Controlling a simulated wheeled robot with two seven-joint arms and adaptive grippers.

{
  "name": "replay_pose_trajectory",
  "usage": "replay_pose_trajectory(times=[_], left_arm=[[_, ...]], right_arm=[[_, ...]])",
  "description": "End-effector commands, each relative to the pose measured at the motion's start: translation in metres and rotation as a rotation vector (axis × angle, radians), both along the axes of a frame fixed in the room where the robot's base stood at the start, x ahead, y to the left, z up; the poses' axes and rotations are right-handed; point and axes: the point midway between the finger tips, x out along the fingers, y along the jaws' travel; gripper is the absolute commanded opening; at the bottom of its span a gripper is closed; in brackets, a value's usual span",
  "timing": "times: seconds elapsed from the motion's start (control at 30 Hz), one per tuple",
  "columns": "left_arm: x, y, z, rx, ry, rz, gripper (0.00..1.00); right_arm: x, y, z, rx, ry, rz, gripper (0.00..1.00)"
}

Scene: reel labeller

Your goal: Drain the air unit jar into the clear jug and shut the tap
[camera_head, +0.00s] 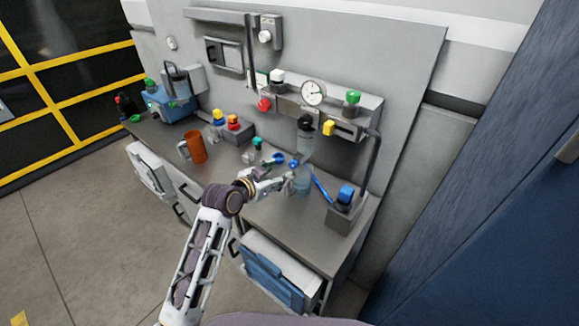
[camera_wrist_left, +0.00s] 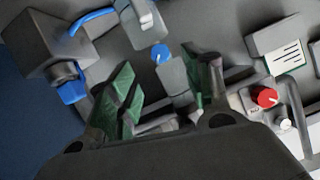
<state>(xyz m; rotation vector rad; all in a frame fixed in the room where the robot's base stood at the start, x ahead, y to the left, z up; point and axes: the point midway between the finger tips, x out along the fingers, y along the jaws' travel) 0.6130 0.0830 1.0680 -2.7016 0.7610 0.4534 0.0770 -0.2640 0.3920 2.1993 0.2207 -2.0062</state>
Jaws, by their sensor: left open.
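The air unit's clear jar (camera_head: 305,147) hangs under the wall panel, below a black collar. A blue knob (camera_head: 294,164), apparently the tap, is below it; a blue knob also shows in the left wrist view (camera_wrist_left: 160,54). The clear jug (camera_head: 301,184) stands on the bench under the jar, partly hidden by my left gripper. My left gripper (camera_head: 284,181) is beside the jug, fingers apart and empty. In the left wrist view its green-padded fingers (camera_wrist_left: 162,78) are spread, with the blue knob beyond the gap. I cannot tell the liquid level. My right gripper is not in view.
An orange jug (camera_head: 197,148) stands to the left on the bench. A round gauge (camera_head: 313,92) and a red knob (camera_head: 264,104) are on the panel. A block with a blue cap (camera_head: 346,194) stands at the right. A blue crate (camera_head: 272,281) is below the bench front.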

Motion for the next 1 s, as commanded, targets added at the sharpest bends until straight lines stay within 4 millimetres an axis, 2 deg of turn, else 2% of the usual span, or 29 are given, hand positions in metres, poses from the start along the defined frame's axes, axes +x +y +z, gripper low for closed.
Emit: replay_pose_trajectory(times=[0.7,1.0], left_arm=[[0.051,-0.029,-0.023,-0.002,0.001,0.0,0.5],[0.066,-0.037,-0.03,0.0,0.002,0.0,0.5]], right_arm=[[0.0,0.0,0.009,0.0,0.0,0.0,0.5],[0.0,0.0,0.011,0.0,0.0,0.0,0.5]])
